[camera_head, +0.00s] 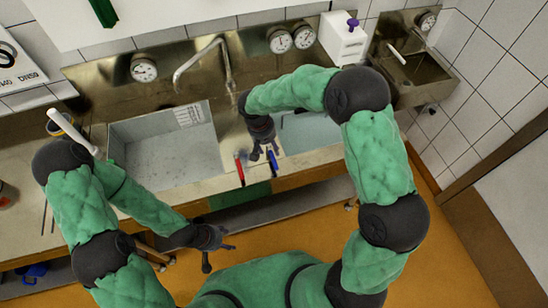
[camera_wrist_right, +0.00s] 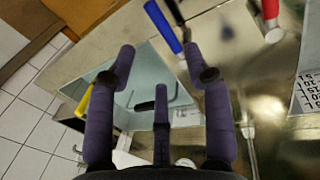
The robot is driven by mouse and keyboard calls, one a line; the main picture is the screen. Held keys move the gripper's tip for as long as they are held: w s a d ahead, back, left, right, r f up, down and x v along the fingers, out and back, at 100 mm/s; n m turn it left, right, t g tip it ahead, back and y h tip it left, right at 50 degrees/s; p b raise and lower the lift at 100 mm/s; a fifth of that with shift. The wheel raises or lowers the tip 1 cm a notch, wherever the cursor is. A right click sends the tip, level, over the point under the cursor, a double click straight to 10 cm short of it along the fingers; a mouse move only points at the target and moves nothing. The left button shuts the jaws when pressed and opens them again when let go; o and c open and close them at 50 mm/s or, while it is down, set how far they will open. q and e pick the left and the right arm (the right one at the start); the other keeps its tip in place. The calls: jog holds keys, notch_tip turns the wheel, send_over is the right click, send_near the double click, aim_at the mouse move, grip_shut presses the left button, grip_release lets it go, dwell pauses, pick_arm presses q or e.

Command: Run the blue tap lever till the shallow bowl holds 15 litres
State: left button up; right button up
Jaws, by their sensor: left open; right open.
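The blue tap lever (camera_head: 272,163) is at the counter's front edge, right of the red lever (camera_head: 240,171). My right gripper (camera_head: 262,148) is open just above and behind the blue lever. In the right wrist view the blue lever (camera_wrist_right: 163,27) lies beyond the open fingers (camera_wrist_right: 157,62), apparently not between them. A left basin (camera_head: 165,150) and a partly hidden right basin (camera_head: 310,132) are set in the counter; I cannot tell which is the shallow bowl, or read a water level. My left gripper (camera_head: 212,242) is open and empty, low in front of the counter.
A curved spout (camera_head: 205,52) rises between the basins. A scale plate (camera_head: 188,116) is on the left basin's back wall. Round dials (camera_head: 144,69) line the splashback. A white canister (camera_head: 342,40) and a small wall sink (camera_head: 412,70) stand right. My right arm covers part of the right basin.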

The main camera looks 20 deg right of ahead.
aim_at(274, 160)
jog(key=f, duration=0.3)
jog(key=d+f, duration=0.1)
jog(key=f, duration=0.5)
jog(key=shift+d, duration=0.4)
grip_shut()
